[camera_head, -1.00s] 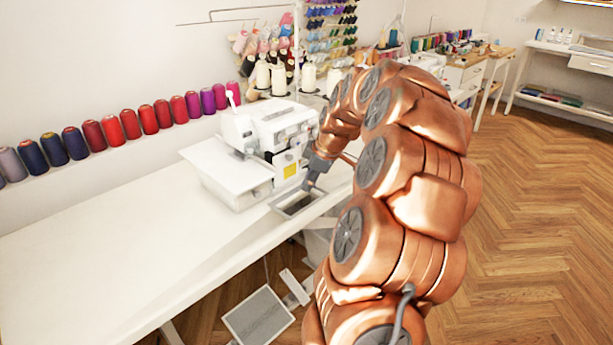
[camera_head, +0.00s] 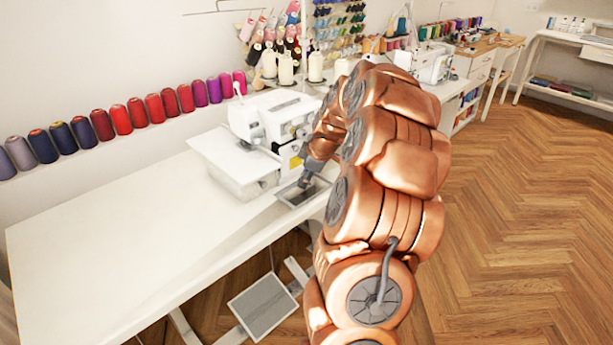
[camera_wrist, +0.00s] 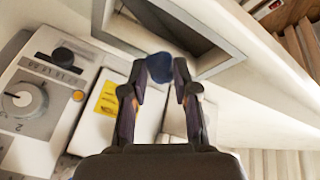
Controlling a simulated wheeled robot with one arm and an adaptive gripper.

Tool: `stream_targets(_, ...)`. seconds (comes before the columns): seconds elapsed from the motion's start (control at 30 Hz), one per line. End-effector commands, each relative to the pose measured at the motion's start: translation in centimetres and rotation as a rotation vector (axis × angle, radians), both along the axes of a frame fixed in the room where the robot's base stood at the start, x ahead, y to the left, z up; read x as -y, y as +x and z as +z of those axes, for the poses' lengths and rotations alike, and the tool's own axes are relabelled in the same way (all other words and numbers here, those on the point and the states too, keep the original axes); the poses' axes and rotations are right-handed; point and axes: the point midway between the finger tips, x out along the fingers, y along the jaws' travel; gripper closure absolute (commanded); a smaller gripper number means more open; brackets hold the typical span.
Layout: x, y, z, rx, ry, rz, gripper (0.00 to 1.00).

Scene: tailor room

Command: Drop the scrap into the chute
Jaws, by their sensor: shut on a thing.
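My gripper (camera_wrist: 161,72) is shut on a dark blue scrap (camera_wrist: 161,66), which sticks out between and past the fingertips. The chute is a rectangular opening with a grey rim (camera_wrist: 222,36), set in the white table; its inside looks dark. In the wrist view the scrap is at the near edge of the chute's rim and overlaps it in the picture; I cannot tell its height above it. In the head view my gripper (camera_head: 305,182) is over the chute (camera_head: 285,196), and the scrap cannot be made out there.
A white overlock sewing machine (camera_head: 262,140) stands close behind and left of the chute; its dial and yellow label (camera_wrist: 107,98) show in the wrist view. The white table (camera_head: 130,225) is bare to the left. Thread spools (camera_head: 120,117) line the wall ledge. A pedal (camera_head: 263,306) lies below.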

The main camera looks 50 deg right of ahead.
Motion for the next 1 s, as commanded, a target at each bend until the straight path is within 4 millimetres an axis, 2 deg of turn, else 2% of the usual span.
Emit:
stream_targets(0.07,0.0,0.0,0.0,0.0,0.0,0.0,0.8)
stream_targets(0.1,0.0,0.0,0.0,0.0,0.0,0.0,0.68)
stream_targets(0.37,0.0,0.0,0.0,0.0,0.0,0.0,0.42)
stream_targets(0.73,0.0,-0.1,0.4,0.001,-0.002,-0.001,0.42)
stream_targets(0.87,0.1,-0.7,1.7,0.003,-0.003,-0.002,0.42)
stream_targets(1.0,0.1,-1.7,4.0,0.003,-0.004,-0.001,0.42)
